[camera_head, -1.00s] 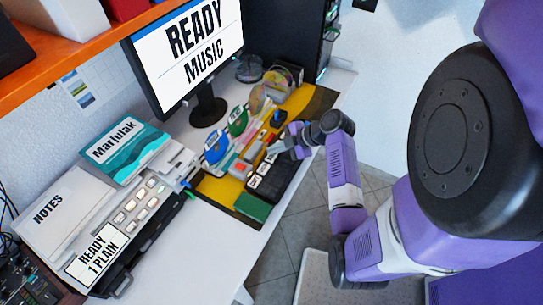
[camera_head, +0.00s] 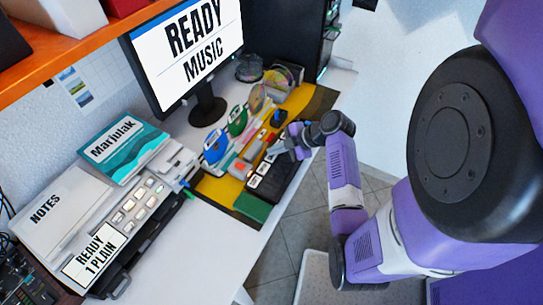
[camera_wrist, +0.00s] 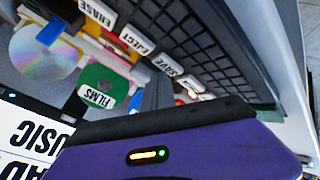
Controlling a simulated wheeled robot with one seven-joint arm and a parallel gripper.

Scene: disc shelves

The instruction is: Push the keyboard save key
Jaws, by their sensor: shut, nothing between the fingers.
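The dark keyboard (camera_head: 282,180) lies on the desk's front edge, with a row of white-labelled keys along one side. In the wrist view, the save key (camera_wrist: 167,64) shows its "SAVE" label, beside the eject key (camera_wrist: 137,39) and the erase key (camera_wrist: 98,14). My gripper (camera_head: 291,152) is shut and empty, over the far part of the keyboard in the head view, hiding some of its keys. I cannot tell whether it touches a key.
Several labelled discs, among them a green "FILMS" disc (camera_wrist: 97,90), and pens lie beside the keyboard. The monitor (camera_head: 187,50) reads "READY MUSIC". A device with lit buttons (camera_head: 128,217) stands left; bare desk lies between.

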